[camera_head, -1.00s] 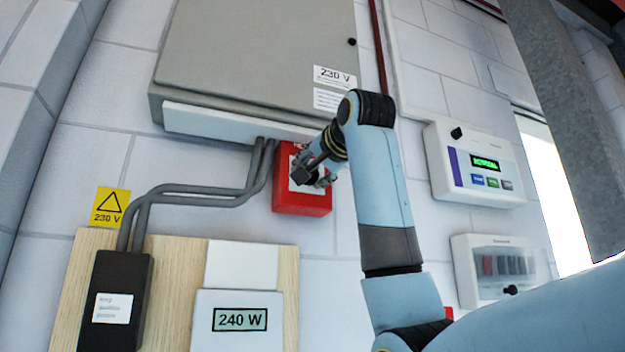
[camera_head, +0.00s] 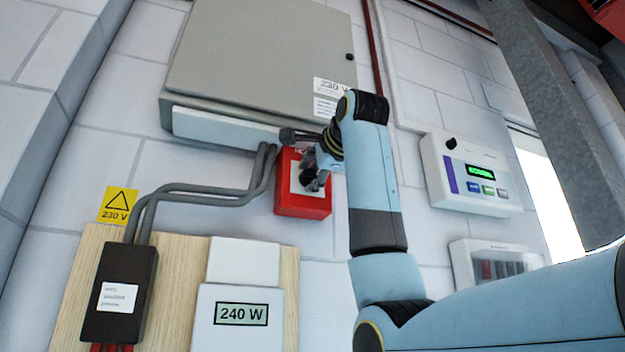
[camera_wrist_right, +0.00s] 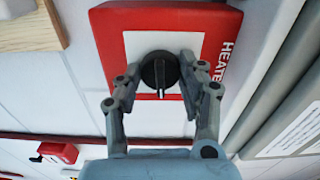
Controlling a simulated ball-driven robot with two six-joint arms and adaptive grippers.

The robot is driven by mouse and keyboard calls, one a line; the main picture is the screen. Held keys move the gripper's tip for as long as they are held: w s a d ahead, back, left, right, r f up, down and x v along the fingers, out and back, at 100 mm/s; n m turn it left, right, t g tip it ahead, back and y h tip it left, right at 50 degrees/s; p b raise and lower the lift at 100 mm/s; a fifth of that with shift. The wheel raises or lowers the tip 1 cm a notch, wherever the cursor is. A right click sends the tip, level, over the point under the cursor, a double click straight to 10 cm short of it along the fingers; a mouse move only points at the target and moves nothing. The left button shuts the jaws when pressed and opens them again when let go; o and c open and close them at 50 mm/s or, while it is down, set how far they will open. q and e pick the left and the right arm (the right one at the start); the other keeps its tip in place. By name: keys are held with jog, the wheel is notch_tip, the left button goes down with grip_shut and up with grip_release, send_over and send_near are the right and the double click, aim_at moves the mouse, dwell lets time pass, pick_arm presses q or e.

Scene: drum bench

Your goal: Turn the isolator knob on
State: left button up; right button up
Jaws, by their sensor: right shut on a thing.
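The isolator is a red box (camera_head: 302,207) with a white plate, mounted on the wall below the grey cabinet. In the right wrist view the red box (camera_wrist_right: 225,22) carries lettering that starts "HEATE". The black round isolator knob (camera_wrist_right: 158,66) sits on the white plate, and its white mark points down in that view. My right gripper (camera_wrist_right: 160,77) has one finger on each side of the knob and is shut on it. In the head view my right gripper (camera_head: 312,172) is in front of the red box and hides much of the knob. My left gripper is not in view.
A grey cabinet (camera_head: 265,50) labelled 230 V hangs just above. Grey conduits (camera_head: 200,190) run left of the red box. A 240 W meter (camera_head: 240,312) is below. A white controller with a green display (camera_head: 468,185) is to the right.

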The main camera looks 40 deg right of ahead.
jog(key=shift+m, duration=0.4)
jog(key=o, duration=1.2)
jog(key=shift+s, duration=0.15)
jog(key=v, duration=1.1)
jog(key=shift+s+a, duration=0.2)
jog(key=shift+s, duration=0.15)
